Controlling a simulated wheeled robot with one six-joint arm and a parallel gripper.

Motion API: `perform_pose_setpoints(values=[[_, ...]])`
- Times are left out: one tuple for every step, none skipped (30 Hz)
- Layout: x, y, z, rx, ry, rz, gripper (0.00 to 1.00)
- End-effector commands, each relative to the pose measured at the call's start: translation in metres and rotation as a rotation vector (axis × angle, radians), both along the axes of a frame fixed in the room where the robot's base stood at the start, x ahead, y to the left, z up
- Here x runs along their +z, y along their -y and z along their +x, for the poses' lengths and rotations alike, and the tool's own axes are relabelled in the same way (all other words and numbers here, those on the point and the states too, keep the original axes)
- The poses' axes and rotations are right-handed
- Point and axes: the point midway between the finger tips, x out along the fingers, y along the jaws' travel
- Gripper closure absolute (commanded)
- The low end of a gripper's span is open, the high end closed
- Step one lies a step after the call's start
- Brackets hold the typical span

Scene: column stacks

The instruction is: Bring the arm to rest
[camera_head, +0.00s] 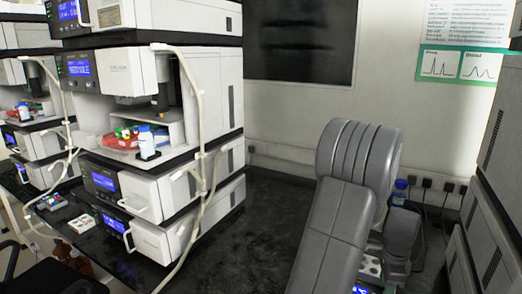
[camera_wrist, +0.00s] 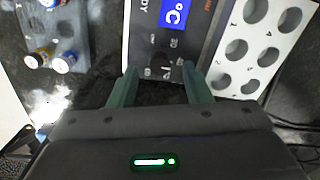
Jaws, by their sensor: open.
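My gripper (camera_wrist: 160,85) shows in the wrist view with its two green fingers apart and nothing between them. It is over the front of a dark device with a blue °C display (camera_wrist: 176,14) and a knob. In the head view my grey arm is folded at the right over the black bench (camera_head: 250,225). It hides the gripper's fingers and much of that device.
A white rack with round holes (camera_wrist: 262,38) lies beside the device. A clear tray with capped vials (camera_wrist: 62,62) is at the upper left of the wrist view. Instrument stacks stand left (camera_head: 165,190) and right (camera_head: 490,215). A blue-capped bottle (camera_head: 399,190) stands behind my arm. The bench middle is clear.

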Motion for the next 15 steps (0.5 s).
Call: perform_pose_setpoints(values=[[-0.007, 0.0, 0.0, 0.0, -0.002, 0.001, 0.56], [-0.011, 0.0, -0.001, 0.0, -0.002, 0.001, 0.56], [-0.015, 0.0, -0.001, 0.0, -0.003, 0.002, 0.56], [-0.017, 0.0, -0.001, 0.0, -0.002, 0.001, 0.56], [-0.019, 0.0, 0.0, 0.0, -0.001, 0.0, 0.56], [-0.021, 0.0, 0.0, 0.0, 0.0, 0.0, 0.56], [-0.02, 0.0, 0.0, 0.004, 0.001, 0.0, 0.56], [-0.02, 0.0, 0.0, 0.01, 0.001, 0.0, 0.56], [-0.02, 0.0, 0.0, 0.015, 0.001, 0.0, 0.56], [-0.02, 0.0, 0.0, 0.017, 0.001, 0.0, 0.56], [-0.02, 0.0, 0.0, 0.018, 0.001, 0.0, 0.56], [-0.02, 0.0, 0.0, 0.018, 0.001, 0.0, 0.56], [-0.02, 0.0, 0.0, 0.018, 0.001, 0.0, 0.56], [-0.02, 0.0, 0.0, 0.018, 0.001, 0.0, 0.56], [-0.02, 0.0, 0.0, 0.018, 0.001, 0.0, 0.56]])
